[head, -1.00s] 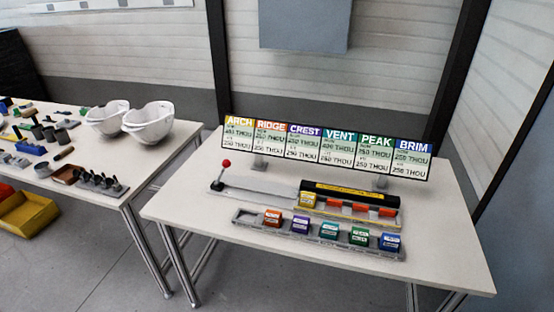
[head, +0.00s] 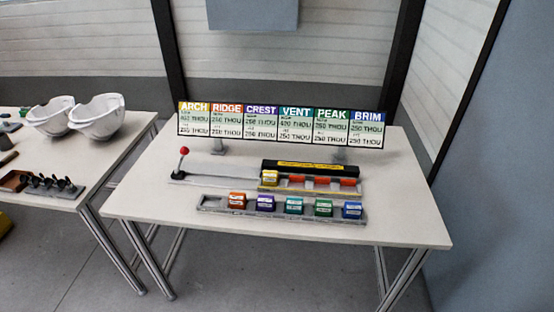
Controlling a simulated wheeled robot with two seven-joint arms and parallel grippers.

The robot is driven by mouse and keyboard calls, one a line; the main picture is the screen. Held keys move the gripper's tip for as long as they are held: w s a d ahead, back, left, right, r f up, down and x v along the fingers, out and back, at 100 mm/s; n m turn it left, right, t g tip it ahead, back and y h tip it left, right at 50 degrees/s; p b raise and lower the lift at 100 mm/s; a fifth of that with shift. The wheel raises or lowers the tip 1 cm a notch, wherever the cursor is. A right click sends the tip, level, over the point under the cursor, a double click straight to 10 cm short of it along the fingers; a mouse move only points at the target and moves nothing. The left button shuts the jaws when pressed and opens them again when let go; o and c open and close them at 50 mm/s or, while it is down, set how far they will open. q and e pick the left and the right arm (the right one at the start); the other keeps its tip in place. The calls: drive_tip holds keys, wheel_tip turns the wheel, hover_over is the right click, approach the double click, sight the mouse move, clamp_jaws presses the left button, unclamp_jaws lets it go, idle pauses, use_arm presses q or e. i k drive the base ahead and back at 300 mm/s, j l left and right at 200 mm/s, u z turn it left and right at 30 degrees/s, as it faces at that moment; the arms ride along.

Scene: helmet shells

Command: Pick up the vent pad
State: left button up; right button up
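The vent pad appears to be the teal block (head: 293,206), matching the teal VENT heading on the sign (head: 296,140). It sits in the grey tray (head: 212,205) near the front of the table, between a purple block (head: 266,203) and a green block (head: 323,207). The lettering on the blocks is too small to read. Neither of my grippers is in view.
An orange block (head: 237,200) and a blue block (head: 352,210) share the tray. Behind it stands a black-topped fixture (head: 310,167) with a yellow block (head: 270,178), and a red-knobbed lever (head: 184,151). The white table's (head: 270,240) front is clear. Helmet shells (head: 97,117) stand left.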

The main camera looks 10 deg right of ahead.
sight(293, 205)
drive_tip(key=i+j+z, duration=0.25)
drive_tip(key=j, duration=0.4)
drive_tip(key=i+j+z, duration=0.25)
drive_tip(key=i+j, duration=0.15)
drive_tip(key=j, duration=0.35)
